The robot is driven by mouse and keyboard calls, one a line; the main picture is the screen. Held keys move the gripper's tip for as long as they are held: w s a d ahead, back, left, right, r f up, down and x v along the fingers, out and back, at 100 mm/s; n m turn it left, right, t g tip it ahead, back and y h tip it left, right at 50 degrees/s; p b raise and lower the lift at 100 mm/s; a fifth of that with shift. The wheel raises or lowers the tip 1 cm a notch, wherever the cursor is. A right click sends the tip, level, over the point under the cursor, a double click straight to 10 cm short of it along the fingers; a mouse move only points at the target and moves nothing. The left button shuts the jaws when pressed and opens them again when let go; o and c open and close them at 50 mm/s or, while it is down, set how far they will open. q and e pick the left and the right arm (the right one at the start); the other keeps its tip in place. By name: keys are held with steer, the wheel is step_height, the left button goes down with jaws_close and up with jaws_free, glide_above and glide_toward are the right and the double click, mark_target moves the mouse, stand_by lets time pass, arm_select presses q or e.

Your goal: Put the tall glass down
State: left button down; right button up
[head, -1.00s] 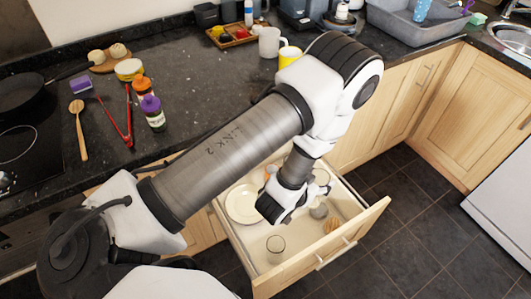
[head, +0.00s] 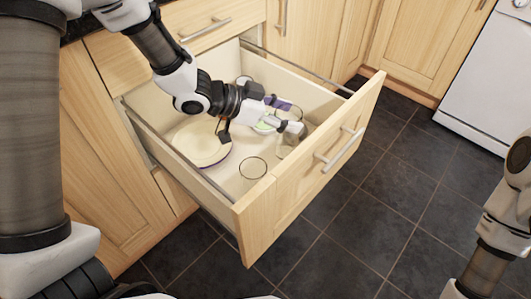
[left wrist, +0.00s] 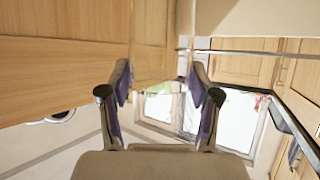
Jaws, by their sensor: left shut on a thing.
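My left gripper (head: 288,116) is inside the open drawer, low over its floor, with its fingers toward the drawer front. In the left wrist view its purple-padded fingers (left wrist: 165,92) stand apart, shut on the tall glass. The glass is clear and hardly shows between them, so I cannot tell whether its base touches the drawer floor. A clear round glass rim (head: 253,168) shows nearer the front left, apart from the gripper. My right gripper is out of view.
The wooden drawer (head: 300,180) is pulled out, with walls on all sides. A cream plate (head: 201,143) lies at its left. A brownish-grey item (head: 289,141) is close beside the fingers. Bare floor shows around the glass rim. A white appliance (head: 490,75) stands at the right.

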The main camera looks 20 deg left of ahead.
mark_target(285, 139)
arm_select(q)
step_height(285, 139, down, 8)
steer(key=b, duration=0.3)
steer(key=shift+f, duration=0.1)
steer(key=shift+c, duration=1.2)
jaws_free()
